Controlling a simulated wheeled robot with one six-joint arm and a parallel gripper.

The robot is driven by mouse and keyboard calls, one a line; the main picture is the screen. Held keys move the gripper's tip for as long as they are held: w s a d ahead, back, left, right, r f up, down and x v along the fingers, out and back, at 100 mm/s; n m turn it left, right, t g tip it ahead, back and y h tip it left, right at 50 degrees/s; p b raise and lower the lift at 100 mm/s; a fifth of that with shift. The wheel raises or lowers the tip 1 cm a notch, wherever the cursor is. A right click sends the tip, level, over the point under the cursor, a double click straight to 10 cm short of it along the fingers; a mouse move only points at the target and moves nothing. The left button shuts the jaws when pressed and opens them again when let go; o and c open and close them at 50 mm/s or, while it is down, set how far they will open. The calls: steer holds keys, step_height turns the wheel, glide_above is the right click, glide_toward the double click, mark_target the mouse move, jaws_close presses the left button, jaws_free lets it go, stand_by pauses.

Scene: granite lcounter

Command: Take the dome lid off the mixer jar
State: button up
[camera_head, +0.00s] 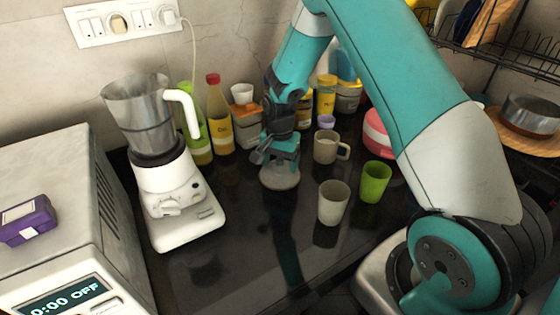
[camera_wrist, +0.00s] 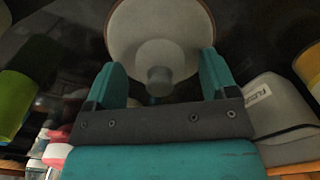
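The mixer jar (camera_head: 139,112) is grey, see-through and white-handled, and stands on the white mixer base (camera_head: 178,200) at the left. No lid shows on its top. A pale round dome lid (camera_head: 280,179) appears to rest on the dark counter to the right of the mixer. In the wrist view, the dome lid (camera_wrist: 190,30) shows with its round grey knob (camera_wrist: 160,79) towards me. My gripper (camera_head: 278,150) is just over the lid. In the wrist view its teal fingers (camera_wrist: 163,72) are wide apart, with gaps on both sides of the knob.
A beige cup (camera_head: 333,204), a green cup (camera_head: 375,182) and a beige mug (camera_head: 326,147) stand to the right of the lid. Bottles (camera_head: 218,115) and jars line the wall behind. The counter (camera_head: 260,250) in front is clear.

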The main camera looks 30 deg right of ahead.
step_height(320, 180, up, 18)
steer(key=f+b, duration=0.1)
steer(key=b, duration=0.1)
steer(key=s+a+r+n+y, duration=0.2)
steer(key=s+a+n, duration=0.7)
steer(key=s, duration=0.5)
steer(key=s+a+r+n+y, duration=0.2)
steer(key=s+a+r+n, duration=0.1)
steer(key=s+a+n, duration=0.6)
steer(key=s, duration=0.4)
steer(key=shift+s+a+r, duration=0.15)
steer(key=shift+s+r, duration=0.1)
steer(key=shift+s, duration=0.1)
